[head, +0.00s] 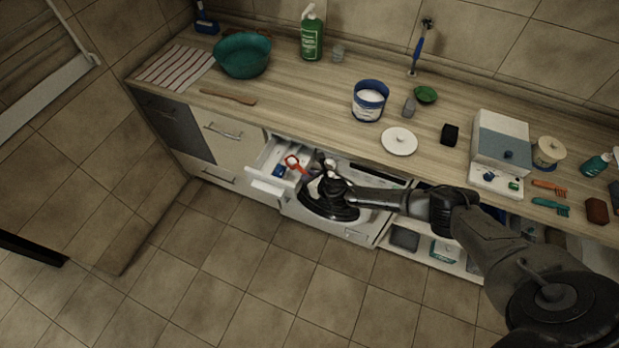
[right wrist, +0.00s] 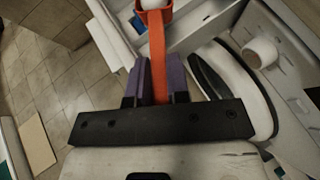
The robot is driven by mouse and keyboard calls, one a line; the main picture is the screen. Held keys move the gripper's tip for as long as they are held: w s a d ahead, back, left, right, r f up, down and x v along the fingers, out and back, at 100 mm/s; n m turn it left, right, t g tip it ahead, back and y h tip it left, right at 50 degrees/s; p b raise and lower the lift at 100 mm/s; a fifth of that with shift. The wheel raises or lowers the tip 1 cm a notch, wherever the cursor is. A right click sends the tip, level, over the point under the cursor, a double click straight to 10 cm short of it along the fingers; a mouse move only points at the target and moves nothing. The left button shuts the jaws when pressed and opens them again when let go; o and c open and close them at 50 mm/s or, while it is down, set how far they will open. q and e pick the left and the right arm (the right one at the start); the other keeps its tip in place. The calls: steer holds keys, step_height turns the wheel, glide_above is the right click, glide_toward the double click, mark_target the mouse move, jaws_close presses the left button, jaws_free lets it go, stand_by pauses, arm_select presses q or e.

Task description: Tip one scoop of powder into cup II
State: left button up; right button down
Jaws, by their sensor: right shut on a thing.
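My right gripper (head: 308,175) is shut on the handle of an orange-red scoop (head: 291,160). In the right wrist view the fingers (right wrist: 152,88) clamp the scoop's handle (right wrist: 157,60), and something white shows in its bowl at the top edge. The scoop is over or beside an open white drawer (head: 266,186) with a blue part inside. I cannot make out a mark for cup II, nor which compartment is under the bowl. A blue tub (head: 369,113) of white powder stands open on the counter. My left gripper is not in view.
A white lid (head: 399,142) lies near the counter's front edge. A wooden stick (head: 228,97), a teal basin (head: 243,56) and a green bottle (head: 312,38) are further left. A white box-shaped device (head: 501,145) stands right. Open shelving (head: 430,245) is below; the floor is clear.

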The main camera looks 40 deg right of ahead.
steer(key=shift+d+f+m+y+b, duration=0.25)
steer(key=shift+m+y+b, duration=0.15)
steer(key=shift+m+b, duration=0.45)
steer(key=shift+m+y, duration=0.25)
steer(key=shift+y, duration=0.15)
step_height(320, 180, up, 7)
steer(key=p, duration=0.4)
steer(key=shift+p, duration=0.4)
steer(key=n+p, duration=0.1)
steer(key=p, duration=0.1)
steer(key=r+h+p, duration=0.1)
steer(key=p, duration=0.1)
steer(key=shift+a+r+n, duration=0.2)
steer(key=shift+r+n, duration=0.1)
steer(key=shift+n, duration=0.1)
steer(key=shift+n+h+p, duration=0.4)
steer(key=shift+p, duration=0.35)
stand_by(1.4)
